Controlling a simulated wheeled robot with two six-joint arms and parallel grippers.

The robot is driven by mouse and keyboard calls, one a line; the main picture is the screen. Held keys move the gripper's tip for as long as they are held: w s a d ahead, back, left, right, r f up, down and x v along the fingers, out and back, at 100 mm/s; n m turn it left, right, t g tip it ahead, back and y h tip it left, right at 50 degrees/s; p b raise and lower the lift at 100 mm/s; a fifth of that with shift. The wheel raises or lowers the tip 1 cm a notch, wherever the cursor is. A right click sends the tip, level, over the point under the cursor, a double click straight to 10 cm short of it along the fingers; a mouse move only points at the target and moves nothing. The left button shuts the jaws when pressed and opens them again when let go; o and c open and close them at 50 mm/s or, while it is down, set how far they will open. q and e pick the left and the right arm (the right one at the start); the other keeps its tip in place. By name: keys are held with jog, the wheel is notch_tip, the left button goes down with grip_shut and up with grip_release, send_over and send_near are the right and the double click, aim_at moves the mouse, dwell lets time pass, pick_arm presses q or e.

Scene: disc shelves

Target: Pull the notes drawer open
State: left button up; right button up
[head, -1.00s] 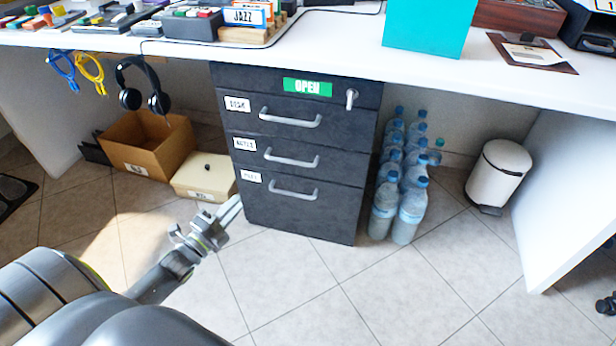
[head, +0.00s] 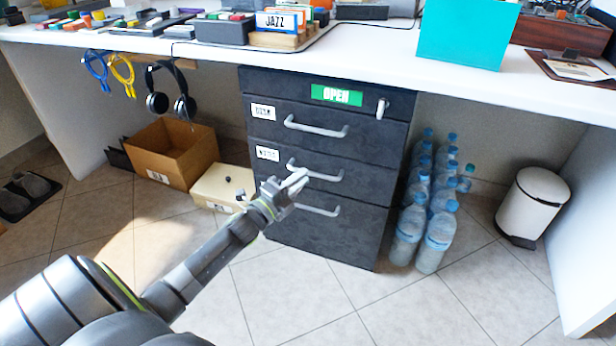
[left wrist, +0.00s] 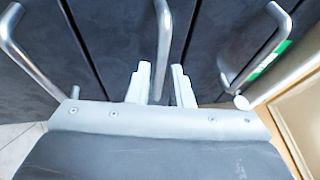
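The dark drawer unit (head: 325,235) stands under the desk with all its drawers flush. The notes drawer (head: 375,178) is the middle one, with a white label (head: 267,153) and a bar handle (head: 328,177). My left gripper (head: 297,180) is at the left part of this handle. In the left wrist view the open fingers (left wrist: 161,84) lie on either side of the notes handle (left wrist: 163,40), with gaps between them and the bar. I cannot tell how deep the handle sits between them. My right gripper is not in view.
The upper handle (head: 316,130) and lower handle (head: 318,211) are close by. A green OPEN sign (head: 336,96) and a key (head: 381,108) are on the top. Water bottles (head: 434,243) stand right; a cardboard box (head: 160,158) and cream box (head: 222,188) stand left. Floor in front is clear.

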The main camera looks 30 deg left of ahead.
pick_arm(q)
jog(key=shift+x, duration=1.8)
jog(key=shift+c, duration=0.4)
grip_shut()
